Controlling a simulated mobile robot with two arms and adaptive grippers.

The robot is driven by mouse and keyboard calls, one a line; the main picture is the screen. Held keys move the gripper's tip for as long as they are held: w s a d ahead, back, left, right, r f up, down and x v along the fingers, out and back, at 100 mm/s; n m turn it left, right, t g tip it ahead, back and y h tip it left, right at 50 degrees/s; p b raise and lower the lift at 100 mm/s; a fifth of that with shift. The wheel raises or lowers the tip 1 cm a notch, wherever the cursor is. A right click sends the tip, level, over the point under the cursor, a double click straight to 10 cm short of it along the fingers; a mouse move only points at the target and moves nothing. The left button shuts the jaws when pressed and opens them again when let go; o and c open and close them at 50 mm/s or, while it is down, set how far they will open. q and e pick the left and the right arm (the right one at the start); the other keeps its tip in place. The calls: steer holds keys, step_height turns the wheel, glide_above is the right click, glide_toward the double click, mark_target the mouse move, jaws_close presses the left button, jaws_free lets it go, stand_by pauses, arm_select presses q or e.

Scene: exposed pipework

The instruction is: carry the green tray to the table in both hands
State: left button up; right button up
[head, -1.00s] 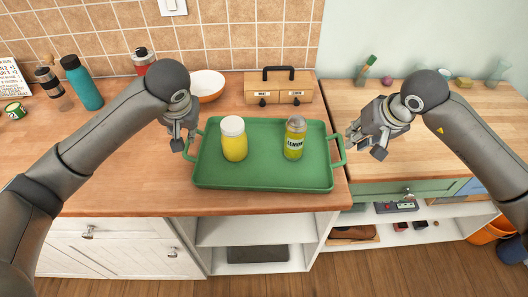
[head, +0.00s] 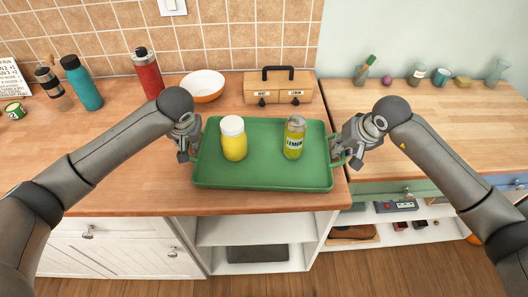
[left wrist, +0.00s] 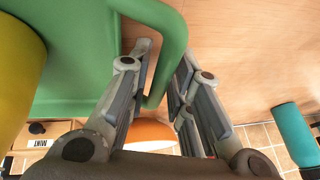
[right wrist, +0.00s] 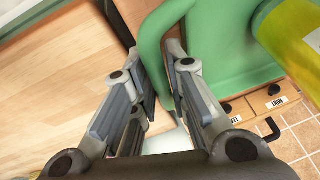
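The green tray (head: 265,176) lies flat on the wooden counter with a handle at each end. On it stand a yellow jar with a white lid (head: 234,140) and a lemon bottle (head: 294,138), both upright. My left gripper (head: 187,150) is at the left handle; in the left wrist view the handle (left wrist: 178,45) passes between its parted fingers (left wrist: 160,75). My right gripper (head: 346,154) is at the right handle; in the right wrist view the handle (right wrist: 150,45) runs between its fingers (right wrist: 158,70). I see no firm pinch on either handle.
Behind the tray are a white-and-orange bowl (head: 203,86) and a wooden drawer box (head: 278,88). A red bottle (head: 147,74) and a teal bottle (head: 82,83) stand left. The wooden surface at right (head: 440,125) is largely clear, with small items along its back.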

arm_select(q)
jaws_close()
arm_select(e)
jaws_close()
arm_select(q)
steer(key=shift+w+r, duration=0.1)
steer(key=shift+r, duration=0.05)
arm_select(e)
steer(key=shift+w+r, duration=0.1)
steer(key=shift+r, duration=0.1)
